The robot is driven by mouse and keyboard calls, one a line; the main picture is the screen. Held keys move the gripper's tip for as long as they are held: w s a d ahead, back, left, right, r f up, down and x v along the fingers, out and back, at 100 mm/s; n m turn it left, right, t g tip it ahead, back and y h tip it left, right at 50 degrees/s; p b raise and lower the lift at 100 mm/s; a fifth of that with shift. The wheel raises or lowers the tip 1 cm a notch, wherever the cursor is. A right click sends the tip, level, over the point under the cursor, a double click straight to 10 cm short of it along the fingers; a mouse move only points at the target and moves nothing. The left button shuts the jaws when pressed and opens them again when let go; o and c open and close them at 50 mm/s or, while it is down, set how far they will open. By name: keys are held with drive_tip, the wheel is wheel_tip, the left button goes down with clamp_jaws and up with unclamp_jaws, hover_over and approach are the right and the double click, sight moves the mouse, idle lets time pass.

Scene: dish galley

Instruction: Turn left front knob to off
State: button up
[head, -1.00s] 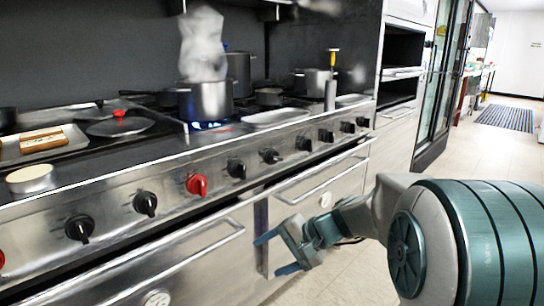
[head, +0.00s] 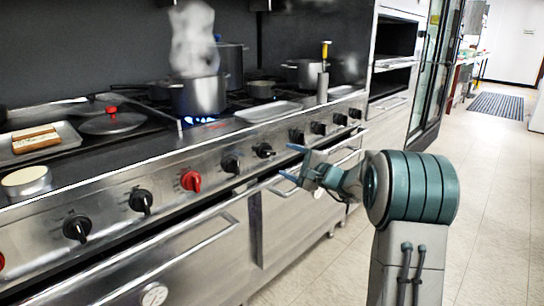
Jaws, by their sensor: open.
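A row of knobs runs along the steel front panel of the range (head: 110,205). Most are black, such as the black knob (head: 231,164) near the middle, and a red knob (head: 191,180) sits left of it. Another red knob (head: 2,261) is cut by the left edge. I cannot tell which knob the task means by left front. A blue flame (head: 190,122) burns under a steaming pot (head: 199,96). My gripper (head: 291,162) is open and empty, its blue fingers pointing left in front of the panel, right of the red knob. It appears apart from the knobs.
Oven door handles (head: 185,243) stick out below the panel. A tray with a wooden block (head: 35,140), a red-knobbed lid (head: 112,120) and a tray (head: 268,111) lie on the range top. Tiled floor (head: 490,180) is clear on the right.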

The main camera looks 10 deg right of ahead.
sight(272, 154)
drive_tip(key=x, duration=0.8)
drive_tip(key=shift+b, duration=0.35)
drive_tip(key=shift+s, duration=0.1)
drive_tip(key=c, duration=1)
